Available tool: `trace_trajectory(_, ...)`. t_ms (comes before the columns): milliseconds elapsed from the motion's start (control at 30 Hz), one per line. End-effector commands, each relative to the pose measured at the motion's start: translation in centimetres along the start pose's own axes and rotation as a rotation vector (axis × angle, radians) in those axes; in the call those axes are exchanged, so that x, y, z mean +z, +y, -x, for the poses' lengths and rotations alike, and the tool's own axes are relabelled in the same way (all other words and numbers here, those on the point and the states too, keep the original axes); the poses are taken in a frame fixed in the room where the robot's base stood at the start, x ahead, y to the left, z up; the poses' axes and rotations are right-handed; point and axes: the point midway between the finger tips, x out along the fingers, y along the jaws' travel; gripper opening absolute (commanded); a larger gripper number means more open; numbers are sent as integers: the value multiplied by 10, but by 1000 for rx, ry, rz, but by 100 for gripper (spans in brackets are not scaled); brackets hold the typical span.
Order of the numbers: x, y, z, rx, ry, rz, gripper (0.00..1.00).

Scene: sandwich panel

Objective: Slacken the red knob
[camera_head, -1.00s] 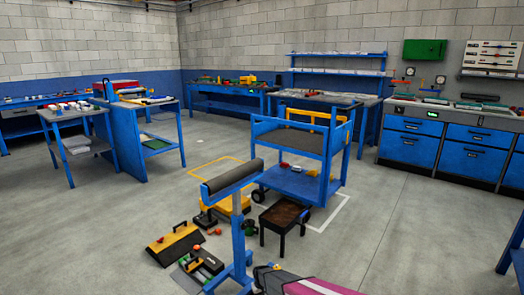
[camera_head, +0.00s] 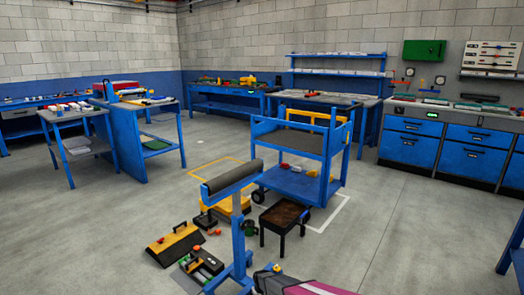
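I cannot single out the red knob in this view. Small red and orange spots show in several places: an orange-red round piece (camera_head: 197,248) on the floor by the toolboxes, and a small red item (camera_head: 285,166) on the trolley's lower shelf. They are too small to tell whether any is a knob. My gripper is not in view.
A blue roller stand (camera_head: 238,232) is in front, with a black and yellow box (camera_head: 174,243) on the floor at its left. Behind stand a dark stool (camera_head: 285,213) and a blue trolley (camera_head: 312,184). Benches line the walls. Floor at right (camera_head: 420,235) is clear.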

Motion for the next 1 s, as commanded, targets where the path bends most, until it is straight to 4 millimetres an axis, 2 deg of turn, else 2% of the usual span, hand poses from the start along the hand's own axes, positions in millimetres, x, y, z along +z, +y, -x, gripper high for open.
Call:
trace_trajectory(33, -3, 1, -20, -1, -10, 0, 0)
trace_trajectory(767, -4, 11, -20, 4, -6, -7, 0)
trace_trajectory(1000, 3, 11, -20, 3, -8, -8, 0)
